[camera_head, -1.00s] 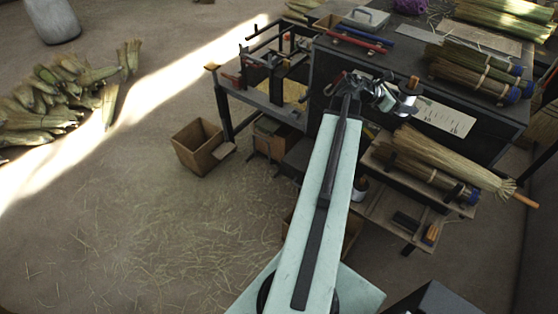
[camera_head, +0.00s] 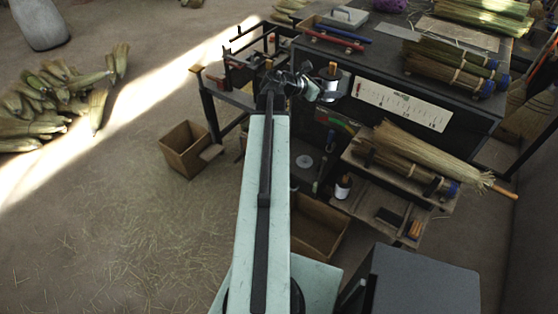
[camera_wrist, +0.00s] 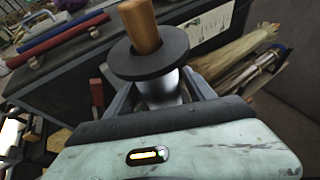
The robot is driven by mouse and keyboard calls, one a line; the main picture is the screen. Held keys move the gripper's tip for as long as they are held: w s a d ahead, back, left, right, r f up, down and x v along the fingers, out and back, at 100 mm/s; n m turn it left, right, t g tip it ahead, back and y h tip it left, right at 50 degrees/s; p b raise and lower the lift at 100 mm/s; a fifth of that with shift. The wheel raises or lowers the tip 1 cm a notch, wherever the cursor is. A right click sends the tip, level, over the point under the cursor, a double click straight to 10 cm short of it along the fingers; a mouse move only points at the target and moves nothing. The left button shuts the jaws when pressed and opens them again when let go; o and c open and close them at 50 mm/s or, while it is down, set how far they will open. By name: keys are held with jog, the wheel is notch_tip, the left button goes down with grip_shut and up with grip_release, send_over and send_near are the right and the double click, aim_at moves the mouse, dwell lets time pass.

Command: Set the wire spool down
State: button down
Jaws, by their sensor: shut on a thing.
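The wire spool (camera_head: 332,83) has a wooden core, a dark round flange and a shiny wire-wound body. My gripper (camera_head: 312,90) is shut on it and holds it upright beside the front edge of the dark workbench (camera_head: 385,65). In the wrist view the spool's dark flange (camera_wrist: 147,58) and wooden peg end rise above the gripper fingers (camera_wrist: 160,100). The fingers sit around the silvery body below the flange. The lower end of the spool is hidden by the gripper.
Broom bundles lie on the bench top (camera_head: 452,70) and on a lower shelf (camera_head: 410,160). Another white spool (camera_head: 343,187) stands on the lower shelf. A cardboard box (camera_head: 187,148) sits on the floor at left. Open floor lies at the lower left.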

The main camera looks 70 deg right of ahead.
jog(key=w+a+f+n+t+h+b, duration=0.15)
jog(key=w+f+b, duration=0.45)
jog(key=f+b, duration=0.9)
jog(key=w+a+f+n+t+b, duration=0.1)
jog(key=w+a+f+b, duration=0.3)
jog(key=f+b, duration=1.05)
jog(key=w+a+f+n+t+h+b, duration=0.1)
jog(key=w+f+b, duration=0.6)
jog(key=f+b, duration=0.75)
jog(key=w+d+f, duration=0.1)
jog(key=d, duration=0.4)
jog(key=w+d+b, duration=0.1)
jog(key=w+d, duration=0.1)
jog(key=d, duration=0.3)
jog(key=w+d+f, duration=0.1)
jog(key=d, duration=0.4)
jog(key=shift+w+d+f, duration=0.15)
jog(key=shift+w+f, duration=0.15)
jog(key=shift+w, duration=0.05)
notch_tip(320, 180, down, 4)
jog(key=b, duration=0.4)
jog(key=shift+r, duration=0.3)
jog(key=shift+f, duration=0.15)
jog(key=shift+c, duration=1.6)
grip_release()
